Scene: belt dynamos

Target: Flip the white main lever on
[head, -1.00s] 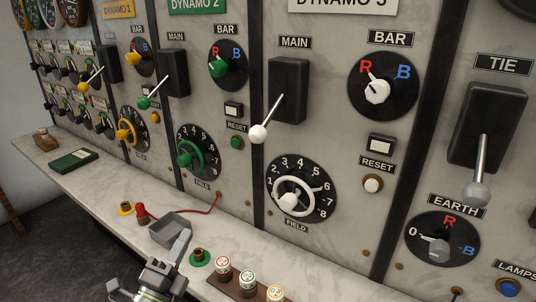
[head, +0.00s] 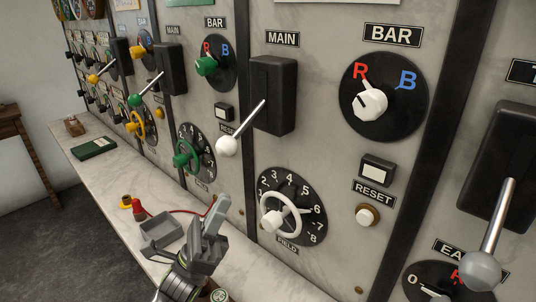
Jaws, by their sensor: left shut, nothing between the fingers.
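The white main lever (head: 229,145) is on the third panel, under a MAIN label. Its rod slants down and to the left out of a black box (head: 274,95), with the white ball at its lower end. My left gripper (head: 213,218) is shut and empty. In the picture it is below the white ball and left of the white field wheel (head: 281,216), in front of the bench and panel. It appears apart from the lever. My right gripper is out of view.
A white bar knob (head: 370,104) is right of the lever. A grey-balled lever (head: 480,270) sticks out at the lower right. The green field wheel (head: 187,156) is to the left. A grey tray (head: 161,230) and a red cap (head: 138,208) are on the bench.

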